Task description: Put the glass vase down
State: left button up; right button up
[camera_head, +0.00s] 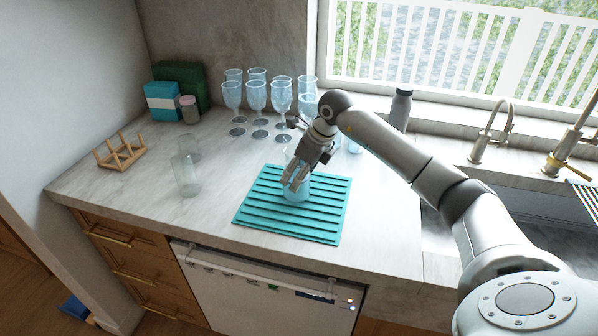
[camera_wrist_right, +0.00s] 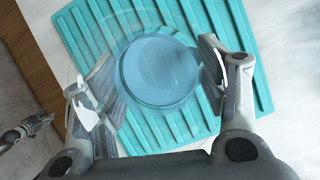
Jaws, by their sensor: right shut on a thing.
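My right gripper (camera_head: 297,178) is shut on the glass vase (camera_head: 297,192), a clear bluish vessel over the teal ribbed mat (camera_head: 262,222). In the right wrist view the vase (camera_wrist_right: 158,75) sits between the two fingers of the right gripper (camera_wrist_right: 165,80), with the mat (camera_wrist_right: 262,92) behind it. The vase looks upright and at or very near the mat; I cannot tell whether its base touches. The gripper hides its upper part in the head view. My left gripper is not clearly in view in the head view.
Several stemmed glasses (camera_head: 257,95) stand behind the mat. Clear glass vessels (camera_head: 186,175) and a wooden rack (camera_head: 119,153) are at left, with boxes (camera_head: 163,101) and a jar (camera_head: 189,108) behind. A grey bottle (camera_head: 400,108) and the sink taps (camera_head: 489,135) are at right.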

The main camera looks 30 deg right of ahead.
jog(key=shift+f+b, duration=0.3)
dwell(0.5)
jog(key=o, duration=1.8)
jog(key=shift+s+f, duration=0.1)
jog(key=v, duration=1.2)
